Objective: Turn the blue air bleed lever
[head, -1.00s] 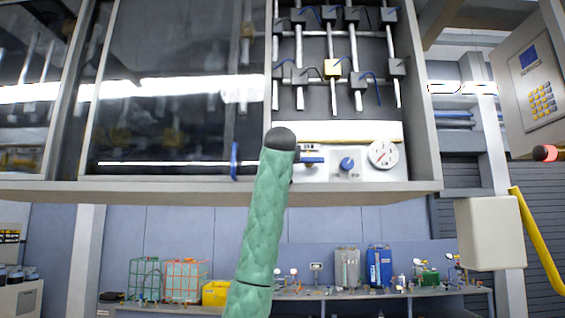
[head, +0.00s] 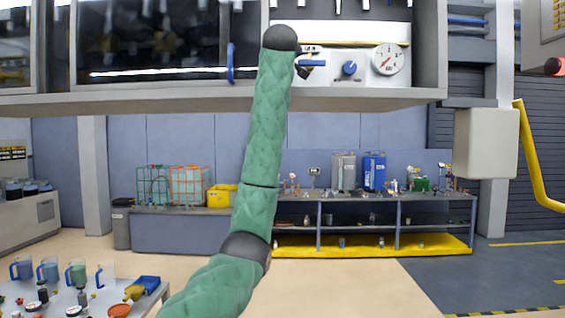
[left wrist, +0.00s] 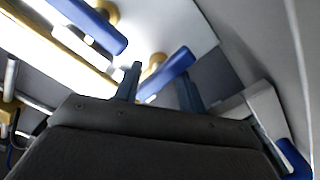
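A blue lever (head: 312,63) on a brass fitting sits on the white panel under the cabinet front, just right of my left arm's dark end. A second blue lever (left wrist: 92,24) on brass lies at upper left there. I cannot tell which is the air bleed lever. My right gripper is not in view.
Right of the lever are a blue knob (head: 349,68) and a round gauge (head: 388,58). A blue handle (head: 231,63) is on the dark glass door to the left. The panel's grey bottom ledge (head: 370,98) runs below. A bench (head: 440,196) stands farther back.

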